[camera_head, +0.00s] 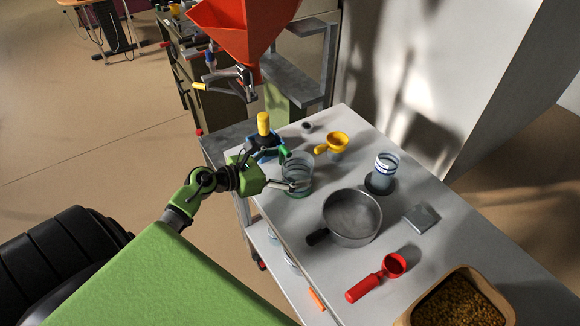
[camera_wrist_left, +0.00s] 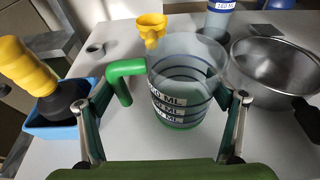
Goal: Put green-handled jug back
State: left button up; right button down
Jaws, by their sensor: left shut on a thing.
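The green-handled jug (camera_head: 298,166) is clear, with dark bands and a green base, at the left side of the worktable (camera_head: 285,220). It also shows in the left wrist view (camera_wrist_left: 180,72), upright, with its green handle on the left. My left gripper (camera_head: 285,184) is shut on the jug, with one finger on each side of its body in the left wrist view (camera_wrist_left: 162,100). I cannot tell whether the jug's base touches the table. A dark round pad (camera_head: 378,186) sits under another clear, blue-banded vessel (camera_head: 386,166). My right gripper is not in view.
A blue tub (camera_wrist_left: 60,122) with a yellow-handled tool (camera_head: 263,123) stands close left of the jug. A yellow scoop (camera_head: 336,140), metal pan (camera_head: 352,218), grey square (camera_head: 422,217), red scoop (camera_head: 394,265) and grain box (camera_head: 412,317) share the table. An orange hopper (camera_head: 245,25) stands behind.

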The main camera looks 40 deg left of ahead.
pick_arm(q)
jog(key=shift+f, duration=0.2)
jog(key=shift+f, duration=0.2)
jog(key=o, duration=1.4)
jog(key=shift+r, duration=0.1)
jog(key=shift+o, duration=0.2)
jog(key=shift+r, duration=0.2)
jog(key=b+v, duration=0.3)
jog(key=v, duration=0.7)
jog(key=shift+s+a+f, duration=0.1)
jog(key=shift+s, duration=0.15)
jog(key=shift+v, duration=0.8)
